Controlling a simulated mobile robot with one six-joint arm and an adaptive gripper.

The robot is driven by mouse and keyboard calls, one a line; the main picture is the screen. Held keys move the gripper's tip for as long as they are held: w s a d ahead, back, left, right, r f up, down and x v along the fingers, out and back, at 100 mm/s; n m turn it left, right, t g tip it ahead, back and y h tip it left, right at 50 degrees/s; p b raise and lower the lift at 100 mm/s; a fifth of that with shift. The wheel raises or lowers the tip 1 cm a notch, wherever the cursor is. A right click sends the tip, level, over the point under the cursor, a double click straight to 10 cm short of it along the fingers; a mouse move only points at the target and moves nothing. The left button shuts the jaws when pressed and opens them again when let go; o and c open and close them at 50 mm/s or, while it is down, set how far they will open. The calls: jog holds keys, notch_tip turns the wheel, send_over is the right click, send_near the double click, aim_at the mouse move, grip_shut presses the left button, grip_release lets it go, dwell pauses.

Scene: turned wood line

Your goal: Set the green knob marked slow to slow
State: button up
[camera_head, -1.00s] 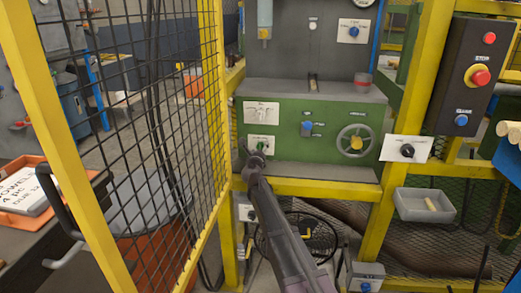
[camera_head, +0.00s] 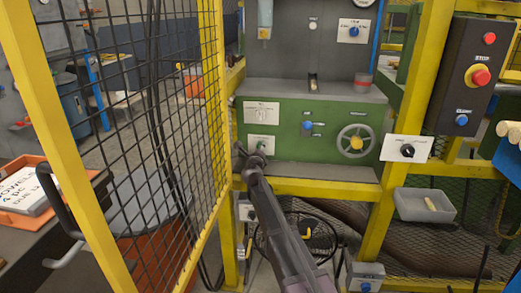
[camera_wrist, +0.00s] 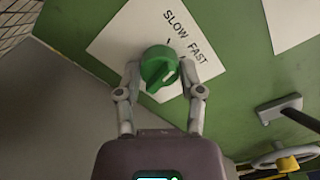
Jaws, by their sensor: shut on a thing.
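The green knob (camera_wrist: 158,66) sits on a white plate (camera_wrist: 118,40) printed SLOW and FAST, on the green machine front. My gripper (camera_wrist: 162,76) is shut on this knob in the wrist view, with one finger on each side of it. Short dark tick marks show on the plate beside the words. I cannot tell surely which mark the knob points to. In the head view my gripper (camera_head: 258,151) is at the plate at the lower left of the machine front, and it mostly hides the knob.
A handwheel (camera_head: 356,143) and a blue knob (camera_head: 307,125) are to the right on the same green front. Another white plate (camera_head: 262,112) is just above. A yellow mesh guard (camera_head: 168,120) stands close on the left. A grey tray (camera_head: 424,205) is at the right.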

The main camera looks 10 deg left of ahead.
jog(key=shift+w+n, duration=0.1)
jog(key=shift+n, duration=0.8)
jog(key=o, duration=1.2)
jog(key=shift+c, duration=0.2)
jog(key=shift+m, duration=0.3)
